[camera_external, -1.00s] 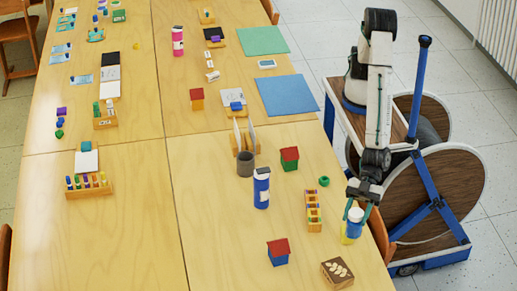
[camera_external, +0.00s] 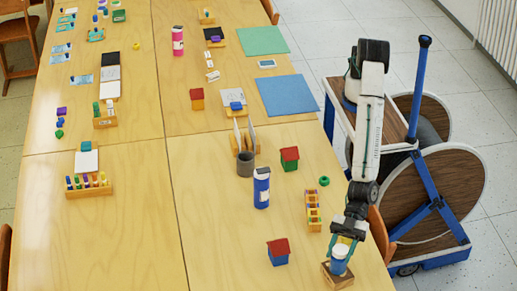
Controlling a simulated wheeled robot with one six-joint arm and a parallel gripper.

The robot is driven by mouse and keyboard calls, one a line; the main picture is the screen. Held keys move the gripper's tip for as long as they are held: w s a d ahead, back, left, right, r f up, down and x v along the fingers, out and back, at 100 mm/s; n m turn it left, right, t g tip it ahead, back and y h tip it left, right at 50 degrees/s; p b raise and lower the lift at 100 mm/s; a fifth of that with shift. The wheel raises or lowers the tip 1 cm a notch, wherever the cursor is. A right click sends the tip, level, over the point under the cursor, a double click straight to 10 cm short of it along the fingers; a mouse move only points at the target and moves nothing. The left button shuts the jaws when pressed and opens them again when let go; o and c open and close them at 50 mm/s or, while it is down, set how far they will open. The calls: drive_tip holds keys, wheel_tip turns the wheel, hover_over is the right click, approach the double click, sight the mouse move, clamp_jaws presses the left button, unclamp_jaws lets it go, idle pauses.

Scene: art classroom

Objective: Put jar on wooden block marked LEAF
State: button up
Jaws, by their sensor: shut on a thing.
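The jar (camera_external: 338,266) has a white lid and a blue body and stands upright near the table's front right edge. My gripper (camera_external: 343,247) is shut on it from above. The wooden block marked with a leaf (camera_external: 329,279) is directly beneath the jar in this view. The jar hides most of the block's top and its leaf mark. I cannot tell whether the jar touches the block or hangs just above it.
A blue house block with a red roof (camera_external: 278,252) stands to the left. A wooden rack with coloured pieces (camera_external: 313,211), a green ring (camera_external: 324,181) and a blue bottle (camera_external: 262,188) stand farther back. The table's left front is clear.

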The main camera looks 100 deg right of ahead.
drive_tip(key=o, duration=1.2)
drive_tip(key=shift+f, duration=0.1)
